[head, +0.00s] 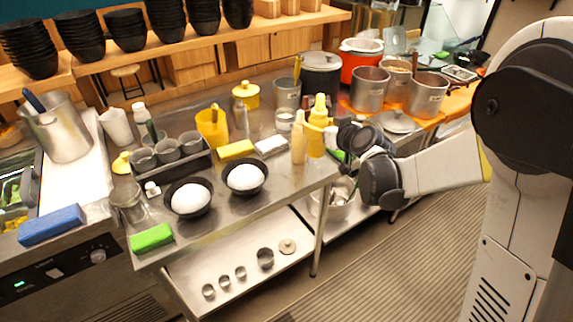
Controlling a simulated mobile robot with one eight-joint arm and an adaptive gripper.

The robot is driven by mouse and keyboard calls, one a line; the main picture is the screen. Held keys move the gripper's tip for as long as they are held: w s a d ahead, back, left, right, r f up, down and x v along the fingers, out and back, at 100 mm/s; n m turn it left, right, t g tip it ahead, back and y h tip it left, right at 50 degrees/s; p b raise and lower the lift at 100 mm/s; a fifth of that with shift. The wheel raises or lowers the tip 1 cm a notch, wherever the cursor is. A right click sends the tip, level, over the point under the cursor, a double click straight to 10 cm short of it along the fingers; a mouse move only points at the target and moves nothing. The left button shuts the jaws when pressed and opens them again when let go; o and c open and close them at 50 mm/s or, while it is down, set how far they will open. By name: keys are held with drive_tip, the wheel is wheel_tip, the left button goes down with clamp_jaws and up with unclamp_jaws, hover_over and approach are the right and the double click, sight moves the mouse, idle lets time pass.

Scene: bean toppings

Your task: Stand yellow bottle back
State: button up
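A yellow squeeze bottle (317,130) with a pointed cap is upright at the right end of the steel counter. A paler, tan squeeze bottle (299,144) stands just left of it. My gripper (338,143) is at the end of my arm, just right of the yellow bottle and very close to it. My dark wrist hides most of the gripper, so its fingers and any contact with the bottle cannot be made out. Whether the yellow bottle's base rests on the counter is also unclear.
Two black bowls with white contents (189,198) (245,178) sit near the counter's front edge (290,203). A yellow sponge (236,150), a white block (271,145) and a green sponge (151,237) lie on the counter. Steel pots (369,89) stand behind my wrist.

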drive_tip(key=w+a+f+b, duration=0.2)
drive_tip(key=a+f+b, duration=0.3)
drive_tip(key=a+f, duration=0.5)
drive_tip(key=shift+w+a+f, duration=0.15)
drive_tip(key=shift+w+a, duration=0.1)
drive_tip(key=shift+w, duration=0.1)
drive_tip(key=shift+f+b, duration=0.2)
drive_tip(key=shift+b, duration=0.25)
drive_tip(key=o, duration=0.8)
drive_tip(key=shift+c, duration=0.2)
drive_tip(key=shift+o, duration=0.6)
